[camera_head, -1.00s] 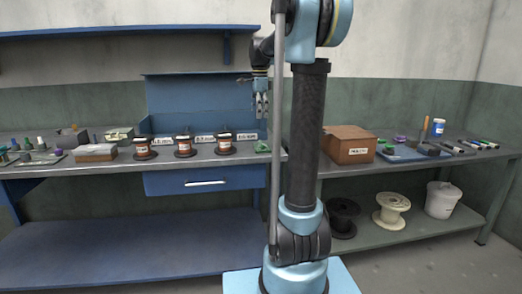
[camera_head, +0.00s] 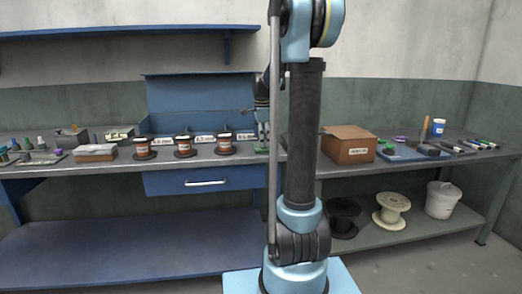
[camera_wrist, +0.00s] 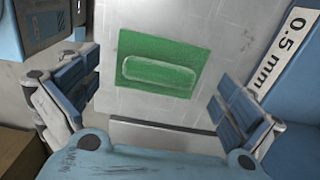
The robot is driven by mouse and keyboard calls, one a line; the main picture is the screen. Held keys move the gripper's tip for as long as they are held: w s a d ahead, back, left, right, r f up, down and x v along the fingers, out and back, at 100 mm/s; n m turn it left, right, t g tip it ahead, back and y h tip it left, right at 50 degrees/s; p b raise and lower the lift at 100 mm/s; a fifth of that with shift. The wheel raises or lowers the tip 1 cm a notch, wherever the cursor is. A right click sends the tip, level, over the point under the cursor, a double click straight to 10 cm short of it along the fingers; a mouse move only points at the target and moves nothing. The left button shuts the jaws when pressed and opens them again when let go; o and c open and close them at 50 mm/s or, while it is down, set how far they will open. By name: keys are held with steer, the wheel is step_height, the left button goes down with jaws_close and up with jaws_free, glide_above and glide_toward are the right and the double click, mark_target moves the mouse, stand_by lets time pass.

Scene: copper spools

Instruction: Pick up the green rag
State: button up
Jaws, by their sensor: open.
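The green rag (camera_wrist: 150,48) lies flat on the grey bench top, with a raised oblong fold across its middle. In the wrist view it is between and ahead of my open fingers, not touching either one. My gripper (camera_wrist: 158,95) is open and empty, with one finger on each side of the rag. In the head view my gripper (camera_head: 262,135) is low over the bench beside my column and largely covers the rag.
A 0.5 mm label (camera_wrist: 283,52) on a blue panel is close to the right finger. Several copper spools, one of them at the right end (camera_head: 224,144), stand left of my gripper. A cardboard box (camera_head: 348,147) sits to the right, beyond my column.

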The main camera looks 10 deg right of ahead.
steer(key=shift+f, duration=0.65)
steer(key=shift+c, duration=0.2)
steer(key=c, duration=1.1)
steer(key=shift+o, duration=0.2)
steer(key=shift+s, duration=0.1)
steer(key=shift+r, duration=0.55)
steer(key=c, duration=0.5)
steer(key=shift+o, duration=0.2)
step_height(320, 180, up, 9)
